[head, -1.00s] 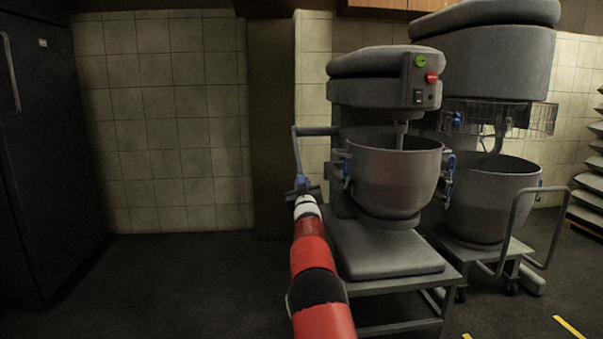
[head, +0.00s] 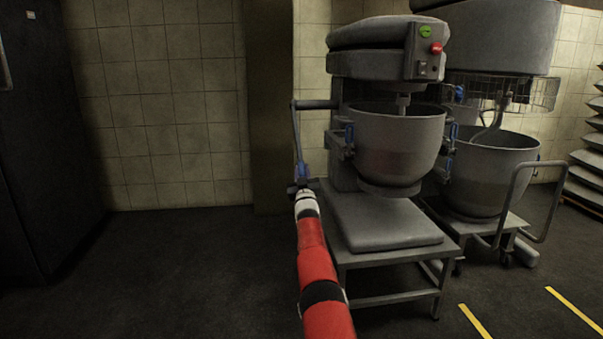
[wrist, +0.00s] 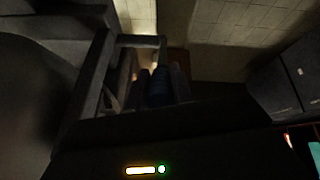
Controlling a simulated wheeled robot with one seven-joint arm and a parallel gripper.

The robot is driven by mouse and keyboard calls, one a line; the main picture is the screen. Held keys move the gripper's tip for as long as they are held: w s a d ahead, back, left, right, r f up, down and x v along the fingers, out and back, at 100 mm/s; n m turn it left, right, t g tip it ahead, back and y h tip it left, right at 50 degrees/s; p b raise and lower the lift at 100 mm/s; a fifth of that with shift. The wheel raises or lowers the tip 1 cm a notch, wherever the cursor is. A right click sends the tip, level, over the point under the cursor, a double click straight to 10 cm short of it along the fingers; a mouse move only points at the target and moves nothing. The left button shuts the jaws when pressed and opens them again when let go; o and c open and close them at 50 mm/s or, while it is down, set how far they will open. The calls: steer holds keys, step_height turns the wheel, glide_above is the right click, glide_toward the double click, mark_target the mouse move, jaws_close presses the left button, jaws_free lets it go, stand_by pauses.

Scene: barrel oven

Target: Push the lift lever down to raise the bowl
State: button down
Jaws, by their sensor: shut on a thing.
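The lift lever (head: 296,135) is a grey crank on the left side of the front mixer, hanging steeply down to a blue handle (head: 302,171). My gripper (head: 301,186) is shut on the blue handle at the lever's low end. In the wrist view the dark blue handle (wrist: 158,87) lies between my dark fingers, dim and partly hidden. The grey bowl (head: 395,145) hangs below the mixer head (head: 375,65), above the base plate. The mixer's tool reaches down into the bowl.
The base plate (head: 385,220) and its metal stand are right of my arm. A second, larger mixer (head: 495,165) with a tubular handle stands behind to the right. A dark cabinet (head: 40,140) is at the far left. Floor between cabinet and mixer is clear.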

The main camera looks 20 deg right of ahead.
steer(key=shift+w, duration=0.1)
stand_by(0.3)
steer(key=c, duration=1.2)
jaws_free()
steer(key=shift+w+f, duration=0.1)
steer(key=shift+f, duration=0.05)
steer(key=shift+f, duration=0.1)
steer(key=shift+b+v, duration=0.8)
steer(key=shift+v, duration=3.15)
steer(key=shift+r, duration=0.2)
